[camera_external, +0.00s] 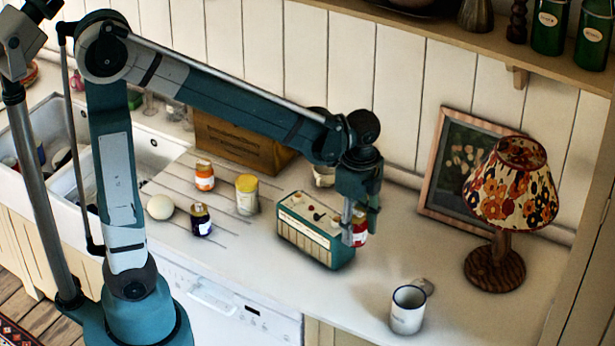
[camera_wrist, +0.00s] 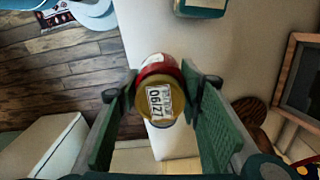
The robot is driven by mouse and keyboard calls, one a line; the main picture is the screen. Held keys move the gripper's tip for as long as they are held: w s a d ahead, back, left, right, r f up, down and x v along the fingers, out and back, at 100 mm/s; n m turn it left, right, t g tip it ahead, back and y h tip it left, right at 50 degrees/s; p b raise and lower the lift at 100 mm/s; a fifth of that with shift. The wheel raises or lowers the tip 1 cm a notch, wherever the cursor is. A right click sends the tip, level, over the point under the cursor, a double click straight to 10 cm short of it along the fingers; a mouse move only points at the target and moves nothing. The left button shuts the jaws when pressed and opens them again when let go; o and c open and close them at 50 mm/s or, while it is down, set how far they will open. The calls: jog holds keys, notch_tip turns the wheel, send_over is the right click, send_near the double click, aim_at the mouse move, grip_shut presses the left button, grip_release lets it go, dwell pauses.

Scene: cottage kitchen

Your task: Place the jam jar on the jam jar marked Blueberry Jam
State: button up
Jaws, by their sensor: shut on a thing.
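A jam jar with a red body (camera_external: 361,233) is between the fingers of my gripper (camera_external: 360,215), just right of the radio. In the wrist view my gripper (camera_wrist: 160,105) is shut on this jar (camera_wrist: 157,64), whose gold lid carries a white date label and faces the camera. A small dark blue jar (camera_external: 200,222) with a pale label stands on the counter left of the radio. Its label text is too small to read. An orange jar (camera_external: 204,177) and a yellow-lidded jar (camera_external: 247,205) stand behind it.
A teal and cream radio (camera_external: 312,236) stands between my gripper and the dark blue jar. A white mug (camera_external: 407,312), a lamp (camera_external: 495,268) and a picture frame (camera_external: 430,180) are to the right. A white round object (camera_external: 160,207) lies left.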

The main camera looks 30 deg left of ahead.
aim_at(357, 214)
notch_tip(357, 214, up, 4)
jog(key=shift+f, duration=0.15)
jog(key=w+a+n, duration=0.2)
jog(key=a+n, duration=0.2)
jog(key=a, duration=0.8)
jog(key=w+a+n+p, duration=0.15)
jog(key=a+n, duration=0.35)
jog(key=a, duration=0.8)
jog(key=w+a+n, duration=0.2)
jog(key=a+n, duration=0.2)
jog(key=a, duration=0.8)
jog(key=s+a+n, duration=0.3)
jog(key=a, duration=0.4)
jog(key=s+a+n, duration=0.2)
jog(key=a, duration=0.5)
jog(key=shift+d+f, duration=0.1)
jog(key=shift+f, duration=2.4)
jog(key=shift+f, duration=0.1)
jog(key=shift+f, duration=3.05)
jog(key=shift+f, duration=1.85)
